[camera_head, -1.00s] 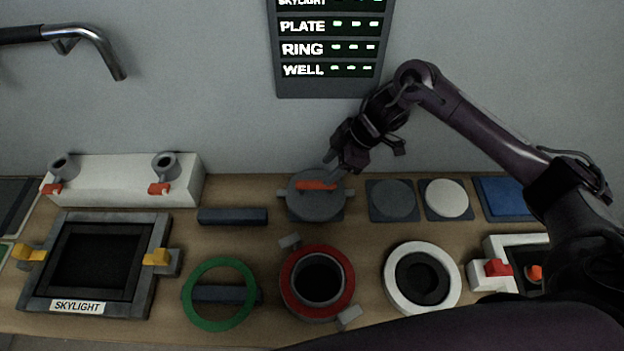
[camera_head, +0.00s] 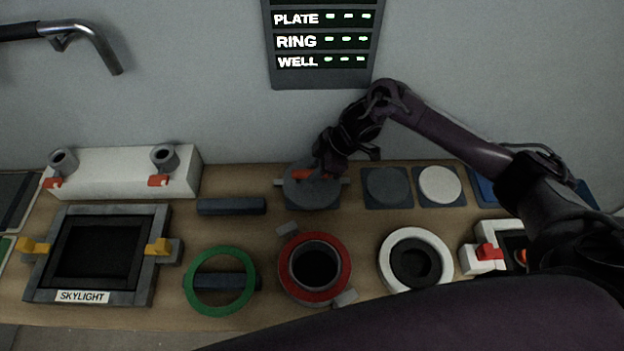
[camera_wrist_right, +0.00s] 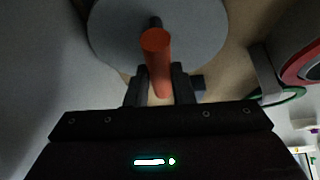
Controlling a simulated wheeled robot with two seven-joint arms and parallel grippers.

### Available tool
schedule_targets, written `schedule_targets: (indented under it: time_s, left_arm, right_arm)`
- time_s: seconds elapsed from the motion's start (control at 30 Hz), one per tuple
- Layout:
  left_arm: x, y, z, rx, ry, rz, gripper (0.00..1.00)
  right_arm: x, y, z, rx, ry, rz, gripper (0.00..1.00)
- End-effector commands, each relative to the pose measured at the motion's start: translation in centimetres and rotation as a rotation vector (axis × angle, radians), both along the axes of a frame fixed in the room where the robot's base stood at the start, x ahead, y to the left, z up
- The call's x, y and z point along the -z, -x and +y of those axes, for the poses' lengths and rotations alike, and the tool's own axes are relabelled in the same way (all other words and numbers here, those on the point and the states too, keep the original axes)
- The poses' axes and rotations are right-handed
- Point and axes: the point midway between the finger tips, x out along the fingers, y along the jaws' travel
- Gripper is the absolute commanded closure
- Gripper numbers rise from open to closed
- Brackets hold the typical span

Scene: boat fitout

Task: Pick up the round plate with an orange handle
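The round grey plate (camera_head: 312,195) with an orange handle (camera_head: 300,174) lies on the bench, back of the middle. In the right wrist view the plate (camera_wrist_right: 205,30) fills the top and its orange handle (camera_wrist_right: 157,60) points down between my fingers. My right gripper (camera_head: 322,166) is at the handle, partly hiding it. In the right wrist view the right gripper (camera_wrist_right: 160,78) has its fingers apart on either side of the handle, with little gap; I see no firm grip. My left gripper is not in view.
A red ring fitting (camera_head: 285,284) stands in front of the plate, with a green ring (camera_head: 192,291) left of it and a white ring (camera_head: 387,262) right. Two discs, grey (camera_head: 387,184) and pale (camera_head: 440,184), lie right of the plate. A wall stands behind the bench.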

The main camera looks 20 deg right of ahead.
Motion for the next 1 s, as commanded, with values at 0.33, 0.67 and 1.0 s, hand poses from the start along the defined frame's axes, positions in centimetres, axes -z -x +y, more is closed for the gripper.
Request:
schedule_targets:
  time_s: [0.33,0.67,1.0]
  left_arm:
    - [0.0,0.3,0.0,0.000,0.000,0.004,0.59]
    - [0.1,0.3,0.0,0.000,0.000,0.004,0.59]
    - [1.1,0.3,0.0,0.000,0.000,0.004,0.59]
  right_arm:
    - [0.0,0.0,0.0,0.000,0.000,0.000,1.00]
    - [-0.2,0.0,0.0,0.001,-0.001,-0.002,1.00]
    - [-3.7,0.6,0.2,-0.001,-0.002,-0.008,1.00]
